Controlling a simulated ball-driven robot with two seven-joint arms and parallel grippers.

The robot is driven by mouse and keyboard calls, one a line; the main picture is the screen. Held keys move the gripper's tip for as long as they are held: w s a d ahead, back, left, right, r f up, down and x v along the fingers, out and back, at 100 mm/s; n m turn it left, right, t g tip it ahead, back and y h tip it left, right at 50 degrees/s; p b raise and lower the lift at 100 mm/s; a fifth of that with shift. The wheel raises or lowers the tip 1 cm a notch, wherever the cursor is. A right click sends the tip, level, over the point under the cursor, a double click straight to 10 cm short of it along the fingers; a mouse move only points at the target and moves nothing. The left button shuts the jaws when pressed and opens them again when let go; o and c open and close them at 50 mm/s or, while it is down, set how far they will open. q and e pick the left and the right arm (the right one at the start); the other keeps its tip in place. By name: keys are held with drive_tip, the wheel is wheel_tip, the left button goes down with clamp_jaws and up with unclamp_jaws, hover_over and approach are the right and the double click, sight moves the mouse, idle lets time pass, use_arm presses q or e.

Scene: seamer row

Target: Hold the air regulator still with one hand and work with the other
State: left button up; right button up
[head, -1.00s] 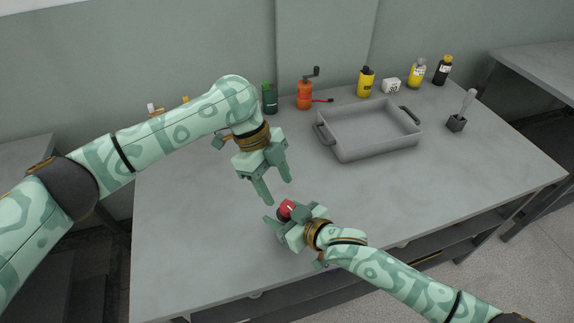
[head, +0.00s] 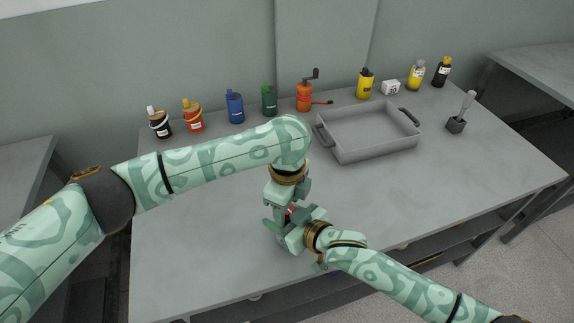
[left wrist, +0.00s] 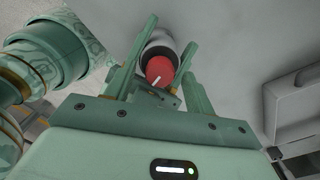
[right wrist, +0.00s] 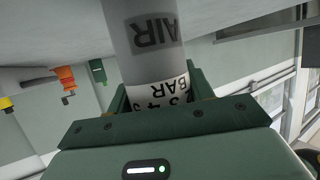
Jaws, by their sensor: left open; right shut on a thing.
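The air regulator has a red knob (head: 291,210) with a white pointer line; the knob also shows in the left wrist view (left wrist: 159,70). Its pale body (right wrist: 150,65) is marked "AIR" and "BAR" with dial numbers in the right wrist view. My right gripper (head: 285,219) is shut on the body near the table's front. My left gripper (head: 284,203) is open directly above, pointing down. In the left wrist view the knob lies between its fingers; whether they touch it I cannot tell. In the head view the grippers hide most of the regulator.
A grey tray (head: 340,157) with dark handles stands behind and to the right. Along the back are a blue bottle (head: 235,107), a green bottle (head: 269,100), an orange cranked device (head: 304,97) and several other containers. A brush holder (head: 456,125) stands right.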

use_arm(q)
drive_tip(key=shift+f+m, duration=0.15)
drive_tip(key=shift+m, duration=0.75)
drive_tip(key=m, duration=0.4)
wheel_tip(320, 180, up, 12)
drive_tip(key=shift+n, duration=0.4)
wheel_tip(320, 180, down, 12)
drive_tip(key=shift+s, duration=0.1)
